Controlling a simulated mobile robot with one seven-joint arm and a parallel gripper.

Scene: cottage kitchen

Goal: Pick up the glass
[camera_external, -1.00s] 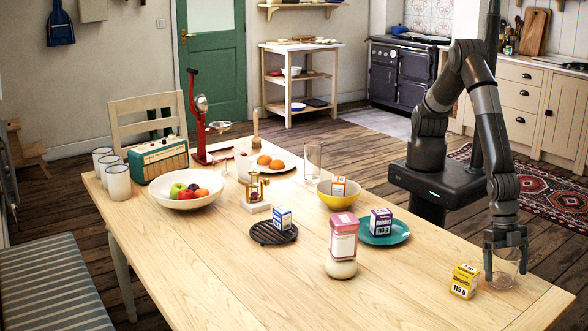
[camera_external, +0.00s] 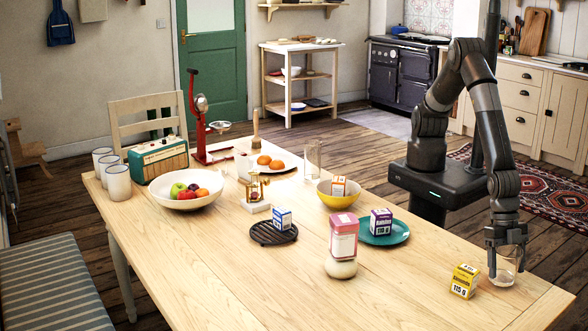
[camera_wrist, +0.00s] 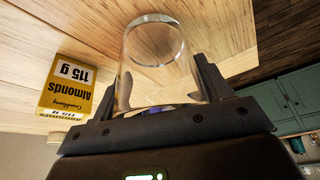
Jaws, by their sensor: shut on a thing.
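A clear glass (camera_external: 504,268) stands at the front right of the table, near its right edge. My gripper (camera_external: 506,262) comes down on it from above, with a finger on either side. In the wrist view my gripper (camera_wrist: 155,105) is shut on the glass (camera_wrist: 158,65), which sits between the two fingers. The glass looks upright. In the external view I cannot tell whether its base touches the table.
A yellow almonds box (camera_external: 464,281) stands close left of the glass; it also shows in the wrist view (camera_wrist: 68,88). Another clear glass (camera_external: 313,158) stands farther back.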

